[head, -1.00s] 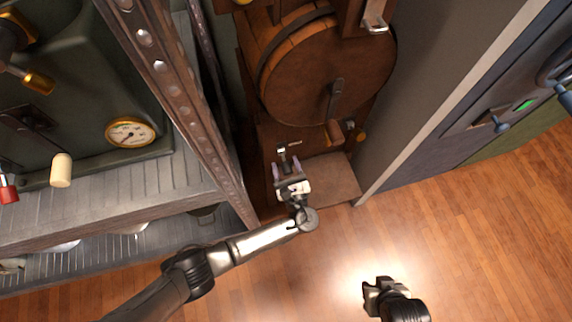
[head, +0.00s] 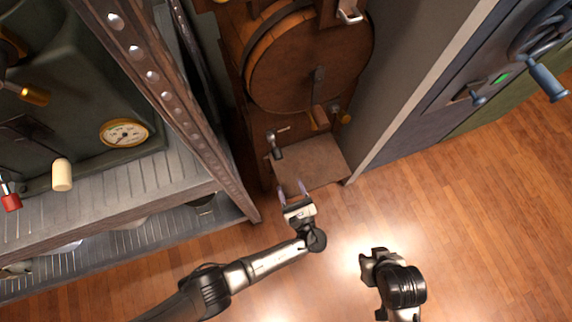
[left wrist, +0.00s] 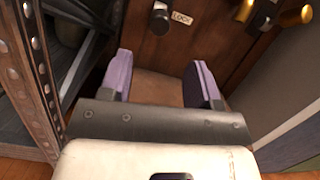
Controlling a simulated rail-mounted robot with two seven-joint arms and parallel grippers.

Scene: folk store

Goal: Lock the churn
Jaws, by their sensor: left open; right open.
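The wooden churn (head: 310,62) is a round barrel on a wooden stand at the top middle of the head view. A dark lock lever (head: 275,146) sits low on the stand's front, beside a small pale label. In the left wrist view the lever's end (left wrist: 160,20) shows near a label (left wrist: 182,18) reading LOCK. My left gripper (head: 291,190) is open and empty, in front of the stand and apart from the lever; its purple fingers (left wrist: 160,82) also show in the left wrist view. My right gripper (head: 370,262) is over the floor; its fingertips are hard to make out.
A metal shelf rack (head: 165,90) with a gauge machine stands close on the left. A grey wall (head: 425,70) and blue door with handles (head: 480,95) stand at the right. The wooden floor (head: 450,210) in front is clear.

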